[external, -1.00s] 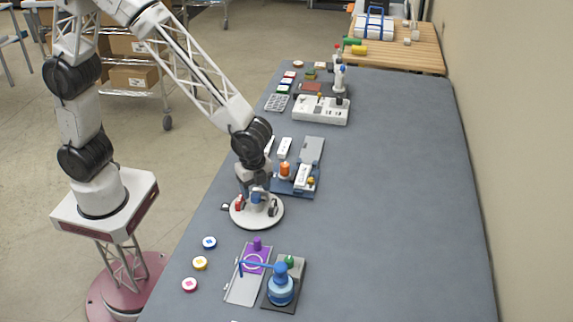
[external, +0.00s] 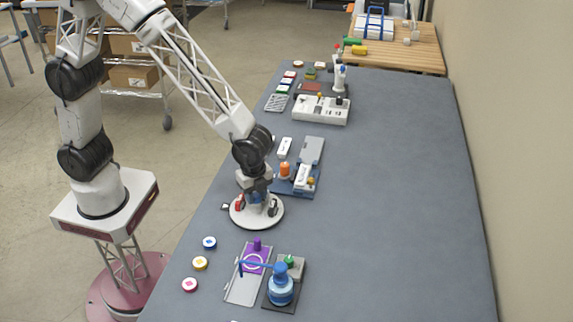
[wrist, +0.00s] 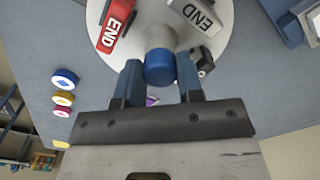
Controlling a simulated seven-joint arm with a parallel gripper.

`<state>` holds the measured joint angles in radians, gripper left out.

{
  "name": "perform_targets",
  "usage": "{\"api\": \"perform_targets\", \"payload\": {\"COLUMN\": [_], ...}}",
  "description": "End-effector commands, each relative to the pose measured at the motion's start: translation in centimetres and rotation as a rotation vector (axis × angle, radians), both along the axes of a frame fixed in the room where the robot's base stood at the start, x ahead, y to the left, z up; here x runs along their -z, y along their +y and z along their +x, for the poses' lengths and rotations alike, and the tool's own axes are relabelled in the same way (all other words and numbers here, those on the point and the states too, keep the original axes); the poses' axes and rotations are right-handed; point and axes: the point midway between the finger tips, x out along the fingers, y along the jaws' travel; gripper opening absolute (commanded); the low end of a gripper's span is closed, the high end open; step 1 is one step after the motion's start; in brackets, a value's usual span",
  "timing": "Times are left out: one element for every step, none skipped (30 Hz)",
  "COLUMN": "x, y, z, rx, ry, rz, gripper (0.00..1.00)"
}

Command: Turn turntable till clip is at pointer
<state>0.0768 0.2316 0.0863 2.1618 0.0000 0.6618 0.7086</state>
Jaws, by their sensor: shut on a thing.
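The turntable (external: 245,222) is a round white disc near the table's left edge; it also shows in the wrist view (wrist: 100,62). A blue knob (wrist: 160,67) stands at its middle. My gripper (wrist: 159,78) is shut on this knob, one finger on each side. A small black piece (wrist: 204,60), perhaps the clip, is close to my right finger. A small dark piece (external: 225,206) at the disc's left edge may be the pointer.
Blue, yellow and pink round pieces (external: 200,263) lie in front, left of a grey tray with a purple part (external: 257,245) and a blue bottle-like device (external: 281,289). A blue fixture (external: 300,188) stands close behind the disc. The table's right side is clear.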

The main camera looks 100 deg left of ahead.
Motion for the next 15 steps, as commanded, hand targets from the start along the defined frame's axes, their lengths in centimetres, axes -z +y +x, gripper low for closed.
{"api": "perform_targets", "payload": {"x": [0.0, -0.01, -0.01, -0.01, -0.01, 0.0, -0.01, 0.0, 0.0, 0.0, 0.0, 0.0, 0.0, 0.0, 0.0], "y": [0.0, 0.0, 0.0, 0.0, 0.0, 0.0, 0.0, -0.01, 0.0, -0.01, 0.0, 0.0, 0.0, 0.0, 0.0], "z": [0.0, 0.0, 0.0, 0.0, 0.0, 0.0, 0.0, -0.01, 0.0, -0.01, -0.01, -0.01, -0.01, -0.01, -0.01], "rx": [0.0, 0.0, 0.0, 0.0, 0.0, 0.0, -0.001, -0.002, -0.003, -0.005, -0.007, -0.01, -0.013, -0.018, -0.024], "ry": [0.0, 0.0, 0.0, 0.0, 0.0, 0.0, 0.0, 0.0, 0.0, 0.0, 0.0, 0.0, 0.0, 0.0, 0.0], "rz": [0.0, 0.0, 0.0, 0.0, 0.0, 0.0, 0.0, 0.0, 0.0, 0.0, 0.0, 0.0, 0.0, 0.0, 0.0], "gripper": [0.05, 0.0, 0.0, 0.0, 0.0, 0.0, 0.0, 0.0, 0.0, 0.0, 0.0, 0.0, 0.0, 0.0, 0.0]}}
